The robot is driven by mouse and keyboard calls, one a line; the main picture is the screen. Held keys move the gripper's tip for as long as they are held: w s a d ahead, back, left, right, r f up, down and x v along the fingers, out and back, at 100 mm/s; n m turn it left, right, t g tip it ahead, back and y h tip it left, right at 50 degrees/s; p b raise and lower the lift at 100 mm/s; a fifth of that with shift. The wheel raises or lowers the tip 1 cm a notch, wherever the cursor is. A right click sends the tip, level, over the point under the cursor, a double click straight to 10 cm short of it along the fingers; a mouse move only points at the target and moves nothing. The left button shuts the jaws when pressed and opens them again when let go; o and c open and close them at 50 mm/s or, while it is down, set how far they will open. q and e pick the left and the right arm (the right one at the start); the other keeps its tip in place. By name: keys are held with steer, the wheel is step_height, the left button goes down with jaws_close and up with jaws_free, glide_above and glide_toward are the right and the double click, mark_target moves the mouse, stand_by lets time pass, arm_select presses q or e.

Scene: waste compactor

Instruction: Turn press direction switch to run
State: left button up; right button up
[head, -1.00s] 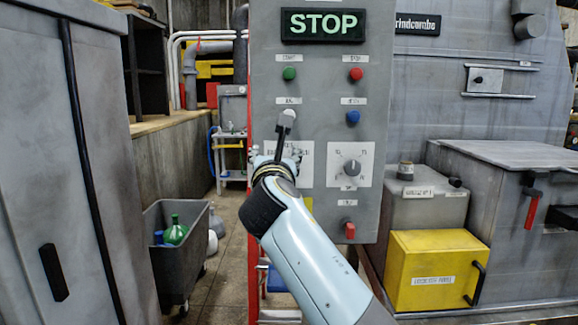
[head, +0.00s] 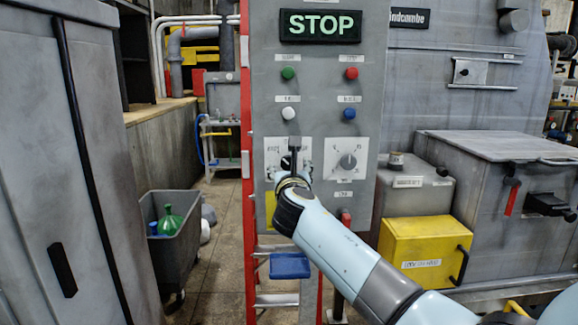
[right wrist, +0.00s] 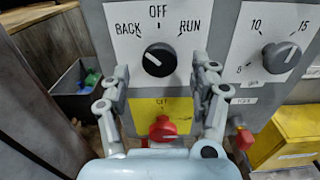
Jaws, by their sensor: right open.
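The press direction switch (right wrist: 160,61) is a round black knob on a white plate marked BACK, OFF and RUN. My right gripper (right wrist: 163,76) is open, one finger on either side of the knob's lower part, with gaps visible. I cannot tell its depth to the panel. In the head view my right gripper (head: 291,174) is in front of the white plate and partly hides the switch (head: 286,162). My left gripper is not in view.
A red knob on a yellow plate (right wrist: 163,128) is below the switch, between my fingers. A numbered dial (head: 348,162) is to the right. White (head: 288,114), blue (head: 349,114), green (head: 288,73) and red (head: 351,73) buttons are above. The display (head: 320,26) reads STOP.

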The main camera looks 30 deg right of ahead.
steer(key=shift+x, duration=0.85)
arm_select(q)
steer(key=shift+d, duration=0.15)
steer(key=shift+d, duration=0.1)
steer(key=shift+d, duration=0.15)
arm_select(e)
steer(key=shift+c, duration=0.3)
steer(key=shift+c, duration=1.1)
steer(key=c, duration=0.9)
steer(key=shift+o, duration=0.2)
